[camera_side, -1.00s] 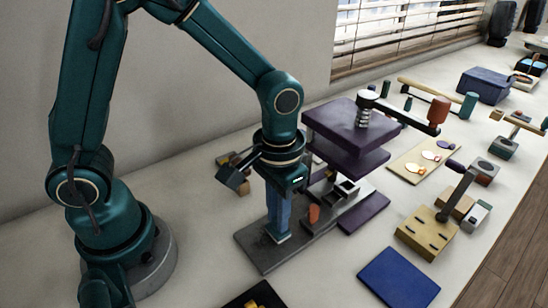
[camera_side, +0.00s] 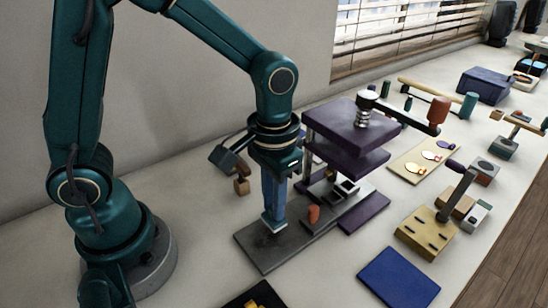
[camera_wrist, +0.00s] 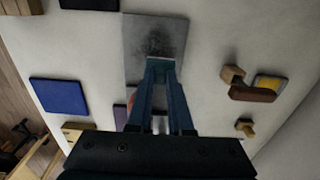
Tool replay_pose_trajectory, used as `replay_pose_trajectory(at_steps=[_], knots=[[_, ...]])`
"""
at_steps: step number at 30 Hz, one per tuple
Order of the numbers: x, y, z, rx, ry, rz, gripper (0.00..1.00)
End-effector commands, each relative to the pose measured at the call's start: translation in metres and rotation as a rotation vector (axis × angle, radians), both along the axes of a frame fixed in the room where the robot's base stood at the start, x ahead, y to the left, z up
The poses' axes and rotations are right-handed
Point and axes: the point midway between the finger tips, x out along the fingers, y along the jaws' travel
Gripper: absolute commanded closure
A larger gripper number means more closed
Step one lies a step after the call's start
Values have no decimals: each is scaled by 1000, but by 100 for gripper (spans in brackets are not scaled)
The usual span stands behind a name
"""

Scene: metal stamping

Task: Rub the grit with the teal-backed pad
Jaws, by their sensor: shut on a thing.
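My gripper (camera_side: 273,221) is pointing down over the near end of a flat grey metal plate (camera_side: 262,255). It is shut on the teal-backed pad (camera_side: 274,227), a small block mostly hidden between the fingertips. The pad also shows in the wrist view (camera_wrist: 160,65). It is low over the plate; I cannot tell whether it touches. The grit (camera_wrist: 157,40) is a dark smudge on the plate just beyond the pad in the wrist view.
A purple press (camera_side: 345,125) stands at the plate's far end, with a small orange piece (camera_side: 313,214) in front of it. A blue mat (camera_side: 399,277) lies to the right. Wooden blocks (camera_side: 241,186) lie behind my gripper.

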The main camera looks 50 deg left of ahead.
Motion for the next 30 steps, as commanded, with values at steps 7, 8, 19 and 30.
replay_pose_trajectory(at_steps=[7, 8, 19, 30], knots=[[0, 0, 0, 0, 0, 0, 100], [0, 0, 0, 0, 0, 0, 100], [1, 0, 29, -1, -5, 0, 100], [1, 0, 59, -1, -2, 0, 100]])
